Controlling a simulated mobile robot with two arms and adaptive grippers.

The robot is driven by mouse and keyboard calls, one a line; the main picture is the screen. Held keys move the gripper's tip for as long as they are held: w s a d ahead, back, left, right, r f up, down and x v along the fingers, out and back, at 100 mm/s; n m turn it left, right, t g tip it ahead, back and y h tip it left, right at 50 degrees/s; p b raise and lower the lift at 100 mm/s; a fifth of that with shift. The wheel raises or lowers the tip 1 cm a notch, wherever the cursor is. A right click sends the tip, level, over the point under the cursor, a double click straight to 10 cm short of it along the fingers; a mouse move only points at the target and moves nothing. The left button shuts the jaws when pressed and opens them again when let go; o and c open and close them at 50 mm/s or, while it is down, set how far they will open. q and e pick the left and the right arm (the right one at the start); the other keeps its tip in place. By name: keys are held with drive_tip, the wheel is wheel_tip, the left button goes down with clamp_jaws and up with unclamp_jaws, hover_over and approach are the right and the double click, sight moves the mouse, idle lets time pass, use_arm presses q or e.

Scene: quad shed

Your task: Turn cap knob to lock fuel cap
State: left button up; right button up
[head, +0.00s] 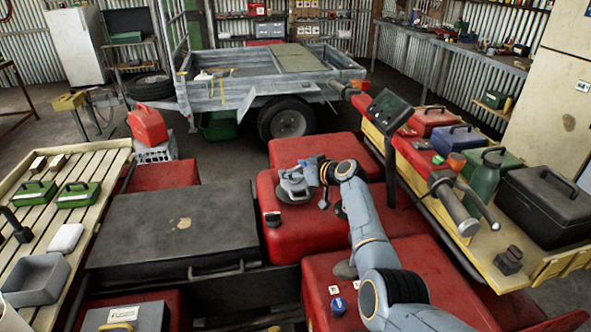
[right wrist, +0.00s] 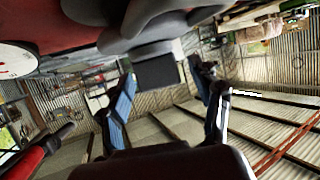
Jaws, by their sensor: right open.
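My right gripper (head: 294,182) is over the red quad bodywork in the middle of the head view. In the right wrist view its two blue-grey fingers (right wrist: 165,82) are spread apart. A dark square knob (right wrist: 158,72) shows between them, with gaps on both sides. The knob stands out from a dark grey rounded cap (right wrist: 150,35), set against a red surface at the top of that view. In the head view the gripper hides most of this cap. I cannot tell which way the knob is turned. My left gripper is not in view.
A black seat (head: 165,225) lies left of the arm. The handlebar with a black display (head: 388,108) stands close on the right. A wooden rack (head: 75,165) holds green boxes; another at right carries toolboxes and a green bottle (head: 485,178). A trailer (head: 265,75) stands behind.

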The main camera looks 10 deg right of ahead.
drive_tip(key=shift+c, duration=0.4)
drive_tip(key=c, duration=1.1)
drive_tip(key=m+h+p, duration=0.1)
drive_tip(key=p, duration=0.1)
drive_tip(key=m+h+p, duration=0.1)
drive_tip(key=p, duration=0.1)
drive_tip(key=m+t+h+p, duration=0.1)
drive_tip(key=p, duration=0.1)
drive_tip(key=shift+a+r, duration=0.1)
drive_tip(key=shift+r, duration=0.15)
drive_tip(key=shift+f+m+t+h+p, duration=0.1)
drive_tip(key=shift+m+t+h+p, duration=0.2)
drive_tip(key=shift+m+h+p, duration=0.7)
drive_tip(key=shift+f+m+h+p, duration=0.1)
drive_tip(key=shift+m+h+p, duration=0.2)
drive_tip(key=shift+h+p, duration=0.25)
drive_tip(key=shift+f+h, duration=0.1)
drive_tip(key=shift+h, duration=0.15)
drive_tip(key=o, duration=1.2)
